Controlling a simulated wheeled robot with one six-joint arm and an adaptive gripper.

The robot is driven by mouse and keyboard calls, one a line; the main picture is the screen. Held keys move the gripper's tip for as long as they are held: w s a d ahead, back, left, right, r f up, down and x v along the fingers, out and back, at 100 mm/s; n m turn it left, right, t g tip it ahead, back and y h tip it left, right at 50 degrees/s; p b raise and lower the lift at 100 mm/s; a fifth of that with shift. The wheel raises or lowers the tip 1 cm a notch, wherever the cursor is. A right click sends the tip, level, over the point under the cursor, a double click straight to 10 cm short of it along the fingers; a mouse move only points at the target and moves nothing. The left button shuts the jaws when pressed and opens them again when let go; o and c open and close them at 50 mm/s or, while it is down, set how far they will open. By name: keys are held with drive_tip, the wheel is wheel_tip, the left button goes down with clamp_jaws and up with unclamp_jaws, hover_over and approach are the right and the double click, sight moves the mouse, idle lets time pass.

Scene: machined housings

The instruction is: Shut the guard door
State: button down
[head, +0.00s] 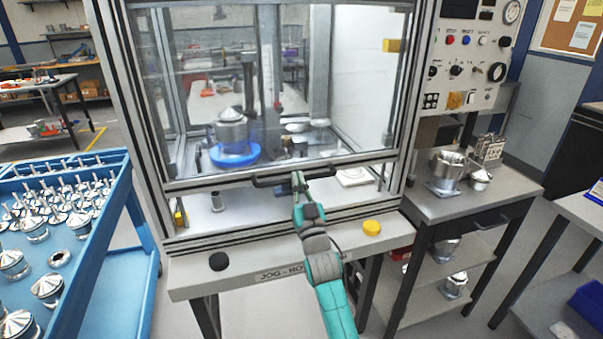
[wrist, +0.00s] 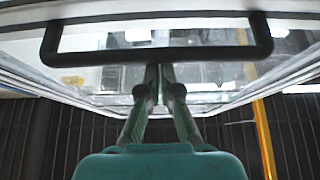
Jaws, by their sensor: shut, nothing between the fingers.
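The guard door (head: 270,85) is a clear glass panel in a grey frame on the front of the machine. Its bottom rail sits above the sill, leaving an open gap beneath it. A black bar handle (head: 272,182) runs along the bottom rail, and it also spans the top of the wrist view (wrist: 85,57). My gripper (head: 298,178) is at the middle of the handle. In the wrist view its fingertips (wrist: 158,72) are together and empty, reaching up to the bar's lower edge. I cannot tell whether they touch the bar.
Below the door are the sill and a front panel with a black button (head: 218,261) and a yellow button (head: 372,228). A blue cart (head: 120,268) with metal parts stands left. A grey bench (head: 425,207) with housings stands right, below a control panel (head: 468,55).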

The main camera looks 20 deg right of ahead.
wheel_tip(320, 180, down, 9)
idle(0.4)
drive_tip(key=shift+r, duration=0.1)
drive_tip(key=shift+r, duration=0.1)
